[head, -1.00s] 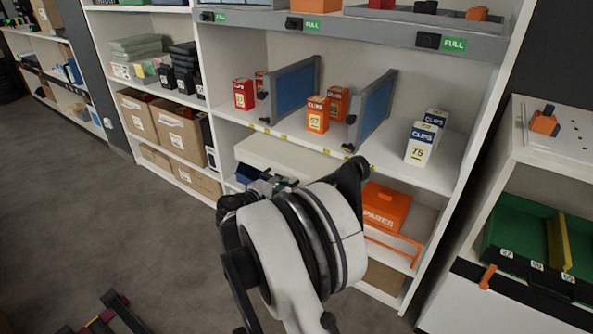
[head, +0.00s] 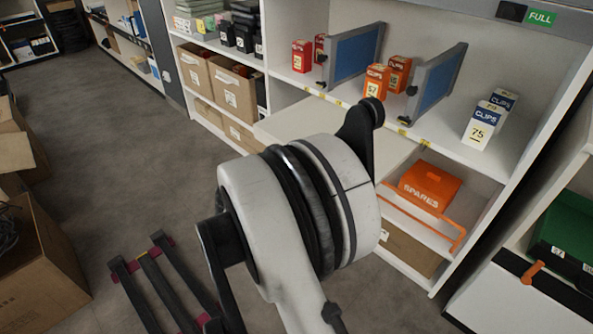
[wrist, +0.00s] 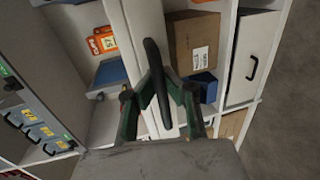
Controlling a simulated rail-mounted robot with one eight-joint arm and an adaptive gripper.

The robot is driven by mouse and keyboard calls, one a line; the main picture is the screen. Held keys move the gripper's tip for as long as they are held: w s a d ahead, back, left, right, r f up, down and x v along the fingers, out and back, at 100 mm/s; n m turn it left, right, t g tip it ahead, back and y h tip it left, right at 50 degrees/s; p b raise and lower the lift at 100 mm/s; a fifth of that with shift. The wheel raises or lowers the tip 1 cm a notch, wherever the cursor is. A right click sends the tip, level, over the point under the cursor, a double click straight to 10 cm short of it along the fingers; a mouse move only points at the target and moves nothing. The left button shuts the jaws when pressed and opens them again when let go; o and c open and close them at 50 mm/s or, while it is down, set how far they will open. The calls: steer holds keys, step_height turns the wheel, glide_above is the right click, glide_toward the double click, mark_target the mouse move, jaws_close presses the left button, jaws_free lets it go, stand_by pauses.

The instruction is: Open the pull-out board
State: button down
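The pull-out board (head: 283,121) is a flat cream panel that sticks out of the middle shelf unit, below the shelf with the clips boxes. My arm hides its front part in the head view. In the wrist view the board's white front face (wrist: 147,22) carries a dark bar handle (wrist: 154,62). My gripper (wrist: 160,82) has one finger on each side of this handle and appears shut on it. My gripper is hidden behind my arm in the head view.
Blue dividers (head: 435,84) and clips boxes (head: 482,126) stand on the shelf above. An orange spares box (head: 428,187) sits in the bay below, behind an orange rail. An open carton (head: 38,265) stands on the floor at left.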

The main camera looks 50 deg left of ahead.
steer(key=c, duration=2.5)
jaws_free()
steer(key=o, duration=0.7)
steer(key=shift+o, duration=0.2)
steer(key=v, duration=1.2)
